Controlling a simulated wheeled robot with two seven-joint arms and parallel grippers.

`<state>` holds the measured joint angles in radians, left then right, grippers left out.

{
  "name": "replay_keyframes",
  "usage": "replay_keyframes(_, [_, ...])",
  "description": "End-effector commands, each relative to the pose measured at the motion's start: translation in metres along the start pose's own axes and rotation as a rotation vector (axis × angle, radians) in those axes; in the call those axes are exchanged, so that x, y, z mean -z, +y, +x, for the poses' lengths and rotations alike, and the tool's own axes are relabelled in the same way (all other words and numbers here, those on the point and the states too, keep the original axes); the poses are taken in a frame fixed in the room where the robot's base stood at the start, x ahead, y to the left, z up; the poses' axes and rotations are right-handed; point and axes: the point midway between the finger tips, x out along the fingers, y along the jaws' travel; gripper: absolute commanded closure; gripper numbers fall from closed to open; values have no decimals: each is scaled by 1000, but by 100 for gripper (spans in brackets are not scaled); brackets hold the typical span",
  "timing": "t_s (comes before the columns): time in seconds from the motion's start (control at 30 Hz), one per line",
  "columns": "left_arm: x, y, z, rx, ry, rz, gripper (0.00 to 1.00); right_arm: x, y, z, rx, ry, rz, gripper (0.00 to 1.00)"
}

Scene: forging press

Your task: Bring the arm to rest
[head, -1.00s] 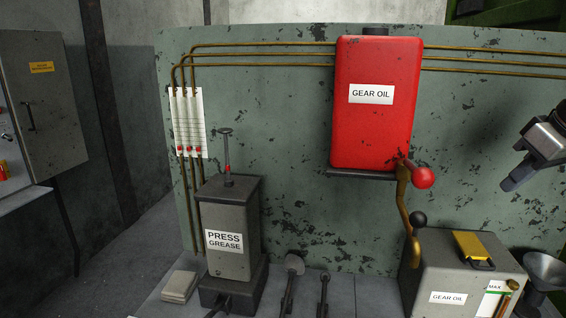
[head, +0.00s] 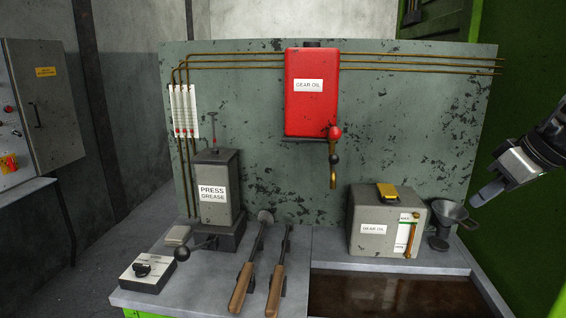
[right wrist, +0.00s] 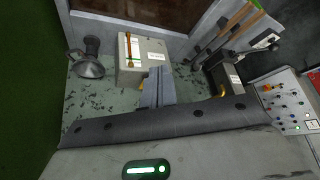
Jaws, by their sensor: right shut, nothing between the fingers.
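My right gripper (head: 488,192) is at the right edge of the head view, shut and empty, in the air in front of the green wall and to the right of the funnel. In the right wrist view its closed fingers (right wrist: 156,88) show at the middle, pointing toward the bench. My left gripper is not in view. The red gear oil tank (head: 312,95) hangs on the panel with its tap and spout below. The grey gear oil box (head: 375,228) stands on the bench beneath, to its right.
A metal funnel (head: 447,222) stands right of the box. The press grease pump (head: 215,200), two wooden-handled tools (head: 258,262) and a switch box (head: 147,270) occupy the left of the bench. A dark tray (head: 395,296) lies at the front. A control cabinet (head: 45,105) stands at far left.

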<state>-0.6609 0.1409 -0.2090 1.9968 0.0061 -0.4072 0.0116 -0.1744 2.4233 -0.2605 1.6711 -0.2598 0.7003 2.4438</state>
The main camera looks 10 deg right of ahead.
Motion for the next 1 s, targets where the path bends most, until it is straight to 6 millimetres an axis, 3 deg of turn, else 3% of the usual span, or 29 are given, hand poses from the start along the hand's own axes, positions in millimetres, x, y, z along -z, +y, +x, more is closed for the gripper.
replay_keyframes(0.17, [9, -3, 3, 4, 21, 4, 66, -22, 1, 36, 85, 67, -35, 100])
replay_keyframes(0.37, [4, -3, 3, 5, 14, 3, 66, -54, -3, 84, 170, 181, -75, 100])
replay_keyframes(0.53, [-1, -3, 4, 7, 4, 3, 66, -101, -21, 146, 221, 336, -94, 100])
replay_keyframes(0.77, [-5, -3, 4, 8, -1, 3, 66, -172, -70, 225, 163, 516, -72, 100])
replay_keyframes(1.0, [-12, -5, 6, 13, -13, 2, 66, -240, -149, 284, 26, 545, -12, 100])
